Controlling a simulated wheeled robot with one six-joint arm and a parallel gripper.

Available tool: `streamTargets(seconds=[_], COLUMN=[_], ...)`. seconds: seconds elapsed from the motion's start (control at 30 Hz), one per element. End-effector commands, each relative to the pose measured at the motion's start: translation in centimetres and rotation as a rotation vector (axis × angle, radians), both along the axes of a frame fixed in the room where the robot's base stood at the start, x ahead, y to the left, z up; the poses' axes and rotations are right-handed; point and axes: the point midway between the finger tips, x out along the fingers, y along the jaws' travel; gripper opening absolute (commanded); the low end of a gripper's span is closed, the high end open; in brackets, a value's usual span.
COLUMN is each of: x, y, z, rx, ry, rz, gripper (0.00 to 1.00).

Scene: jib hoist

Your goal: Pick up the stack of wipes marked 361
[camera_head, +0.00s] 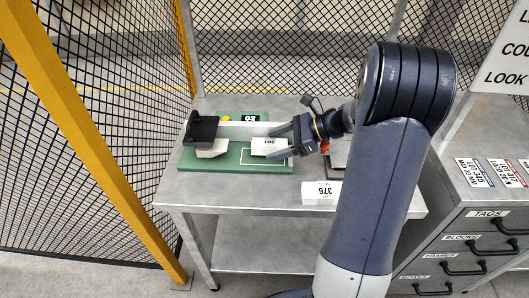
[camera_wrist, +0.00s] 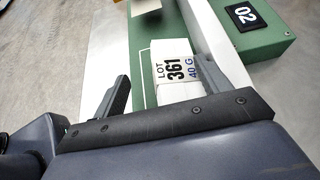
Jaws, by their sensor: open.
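The stack of wipes marked 361 (camera_head: 268,147) is a small white block on the right part of a green board. In the wrist view its label (camera_wrist: 176,68) reads LOT 361, 40 G. My gripper (camera_head: 279,146) is open, with one finger on either side of the stack. In the wrist view the fingers of my gripper (camera_wrist: 175,85) reach along both sides of it, the right finger close to its side. I cannot tell whether either finger touches it. Part of the stack's near end is hidden by my gripper body.
The green board (camera_head: 190,160) lies on a grey metal table (camera_head: 240,190) and carries a black-topped device (camera_head: 202,130) at left. A white stack marked 376 (camera_head: 321,192) sits at the table's front edge. A drawer cabinet (camera_head: 475,240) stands right; mesh fencing (camera_head: 95,120) is left and behind.

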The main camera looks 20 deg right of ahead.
Motion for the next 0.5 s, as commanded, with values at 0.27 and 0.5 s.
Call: streamTargets(seconds=[0.27,0.5], x=[0.3,0.4], y=[3.6,3.8], z=[-3.0,-3.2], rx=[0.001,0.001], ry=[0.032,0.034], rz=[0.019,0.015], gripper=[0.73,0.73])
